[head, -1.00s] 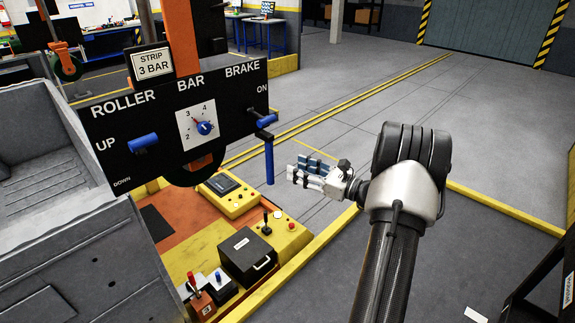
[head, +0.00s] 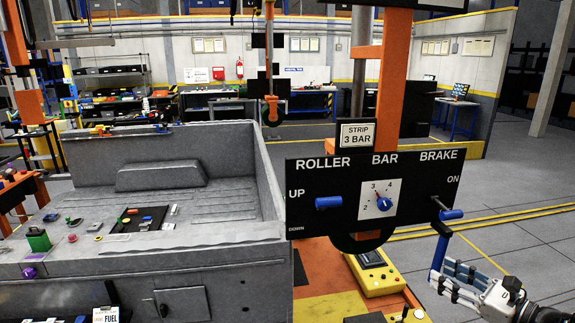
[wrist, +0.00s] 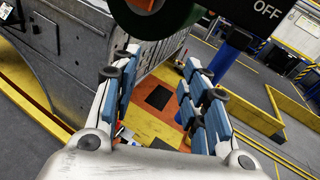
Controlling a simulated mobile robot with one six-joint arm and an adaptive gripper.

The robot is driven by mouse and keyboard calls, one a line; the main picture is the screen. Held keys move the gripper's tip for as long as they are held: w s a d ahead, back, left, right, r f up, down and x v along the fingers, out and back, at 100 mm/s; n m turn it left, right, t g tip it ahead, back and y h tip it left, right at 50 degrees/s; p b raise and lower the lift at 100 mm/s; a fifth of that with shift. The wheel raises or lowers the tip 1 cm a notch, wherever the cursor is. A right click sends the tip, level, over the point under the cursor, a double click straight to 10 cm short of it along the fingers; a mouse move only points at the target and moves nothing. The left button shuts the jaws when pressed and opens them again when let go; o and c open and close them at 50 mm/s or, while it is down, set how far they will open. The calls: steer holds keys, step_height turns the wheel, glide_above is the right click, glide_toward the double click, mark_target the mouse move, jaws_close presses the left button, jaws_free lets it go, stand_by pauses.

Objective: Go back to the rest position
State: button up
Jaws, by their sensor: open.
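My gripper (head: 446,277) is at the lower right of the head view, beside the hanging blue brake handle (head: 440,250). Its two padded fingers are apart with nothing between them. In the wrist view the open fingers (wrist: 163,78) point over the yellow and orange floor plate. The blue handle (wrist: 226,60) stands behind the right finger there; I cannot tell whether they touch. The black panel (head: 340,218) carries a blue roller lever (head: 328,203) on the UP side, a bar dial (head: 384,204) pointing near 3 to 4, and a blue brake knob (head: 451,214) below ON.
A grey machine bed (head: 190,270) with small objects on its ledge fills the left. An orange post (head: 393,95) rises behind the panel. A yellow control box (head: 374,273) stands below it. Open grey floor (head: 520,235) lies at the right.

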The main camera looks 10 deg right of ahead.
steer(key=s+a+r+n+g+y, duration=0.15)
steer(key=a+n+g, duration=0.3)
steer(key=a, duration=0.55)
steer(key=s+a+r+n+g+y, duration=0.1)
steer(key=a+r+n+g+y, duration=0.3)
steer(key=a, duration=0.7)
steer(key=s+a+f+n+g+h+b, duration=0.15)
steer(key=s+a+n+g+h, duration=0.3)
steer(key=s+a+n, duration=0.65)
steer(key=s+r+n+t+h+p, duration=0.1)
steer(key=s+n+t+h, duration=0.1)
steer(key=s+n+h, duration=0.5)
steer(key=shift+s+r+n+h+p, duration=0.25)
steer(key=shift+s+n+h+p, duration=0.15)
steer(key=shift+s+n, duration=1.4)
steer(key=shift+s+m, duration=0.25)
steer(key=shift+s, duration=0.05)
steer(key=shift+c, duration=0.2)
